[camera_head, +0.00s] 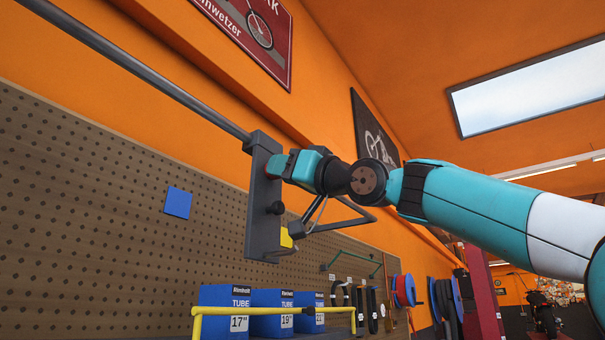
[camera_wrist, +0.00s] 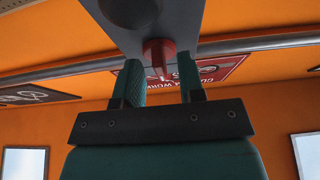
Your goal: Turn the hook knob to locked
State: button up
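A grey vertical hook plate (camera_head: 260,218) hangs from a grey rail at the pegboard wall; its underside shows at the top of the wrist view. A red knob (camera_head: 276,165) sticks out of its upper part. In the wrist view the red knob (camera_wrist: 158,53) hangs down with its tip between my teal fingertips. My gripper (camera_wrist: 161,72) is open, one finger on each side of the red knob, with a visible gap on both sides. In the head view my gripper (camera_head: 286,166) is up against the plate and hides part of the knob. The locked marking cannot be read.
A dark round knob (camera_head: 276,208) and a yellow piece (camera_head: 286,238) sit lower on the plate, beside a dark triangular bracket (camera_head: 345,219). The rail (camera_head: 150,75) runs along the wall. Blue tube boxes (camera_head: 270,322) stand below behind a yellow bar (camera_head: 232,310).

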jog(key=b+v, duration=1)
jog(key=v, duration=0.7)
jog(key=shift+d+f, duration=0.15)
jog(key=shift+f, duration=0.05)
